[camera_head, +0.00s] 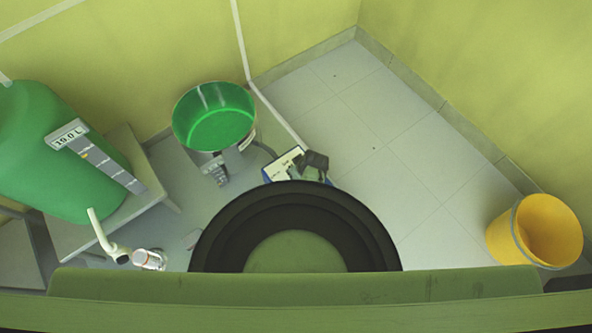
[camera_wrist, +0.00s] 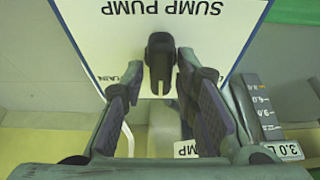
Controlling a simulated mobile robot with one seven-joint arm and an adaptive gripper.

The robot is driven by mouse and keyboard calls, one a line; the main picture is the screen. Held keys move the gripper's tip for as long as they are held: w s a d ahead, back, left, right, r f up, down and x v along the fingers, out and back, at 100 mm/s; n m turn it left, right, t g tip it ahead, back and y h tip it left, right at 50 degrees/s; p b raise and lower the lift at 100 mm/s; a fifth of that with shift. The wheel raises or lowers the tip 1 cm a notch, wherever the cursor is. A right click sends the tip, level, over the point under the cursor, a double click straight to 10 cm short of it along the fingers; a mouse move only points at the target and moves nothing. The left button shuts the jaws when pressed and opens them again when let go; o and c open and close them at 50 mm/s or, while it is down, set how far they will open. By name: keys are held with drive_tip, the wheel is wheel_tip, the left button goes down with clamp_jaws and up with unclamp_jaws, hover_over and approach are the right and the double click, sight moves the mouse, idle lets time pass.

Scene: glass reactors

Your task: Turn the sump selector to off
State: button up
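The sump pump panel (camera_wrist: 105,40) is white with a blue edge and shows upside down in the wrist view, with "SUMP PUMP" printed on it. Its black selector knob (camera_wrist: 160,58) stands out from the panel's middle. A label ending in "AIN" is partly visible on the left; the label on the right is mostly hidden by a finger. My gripper (camera_wrist: 160,74) is open, one finger on each side of the knob, with visible gaps. In the head view the panel (camera_head: 281,166) is partly covered by my gripper (camera_head: 315,163), and the knob is hidden.
A green basin (camera_head: 215,129) stands beyond the panel to the left. A large green tank (camera_head: 60,170) with a level scale stands on a grey bench at far left. A yellow bucket (camera_head: 536,232) is at far right. The tiled floor between is clear.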

drive_tip(key=shift+o, duration=0.9)
drive_tip(key=v, duration=1.2)
